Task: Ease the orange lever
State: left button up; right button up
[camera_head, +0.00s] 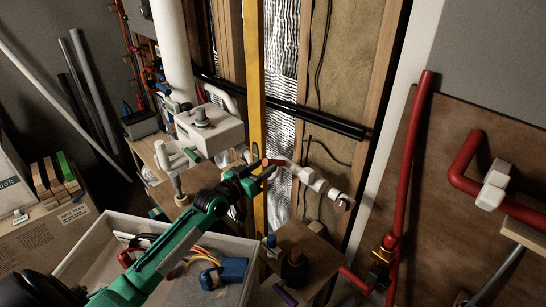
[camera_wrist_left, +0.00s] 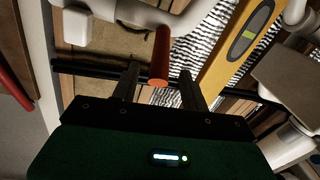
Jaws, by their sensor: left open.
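The orange lever (camera_head: 278,162) sticks out from a white pipe fitting (camera_head: 318,184) in front of the open wall framing. In the left wrist view the lever (camera_wrist_left: 160,55) points toward the camera, with its round orange end lying between the two dark fingers. My left gripper (camera_head: 265,171) is open at the lever, one finger on each side of it. Whether the lever's depth is fully between the fingertips is hard to tell. My right gripper is not in view.
A yellow spirit level (camera_head: 255,95) stands upright just behind the gripper. A white bin (camera_head: 85,250) with tools and cables lies below my left arm. A wooden stand (camera_head: 312,246) holds small items below the lever. Red pipes (camera_head: 404,170) run on the right.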

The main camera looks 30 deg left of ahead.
aim_at(274, 160)
pick_arm(q)
jog(key=shift+p+x, duration=0.55)
jog(key=shift+x, duration=2.15)
jog(key=shift+s, duration=0.1)
grip_shut()
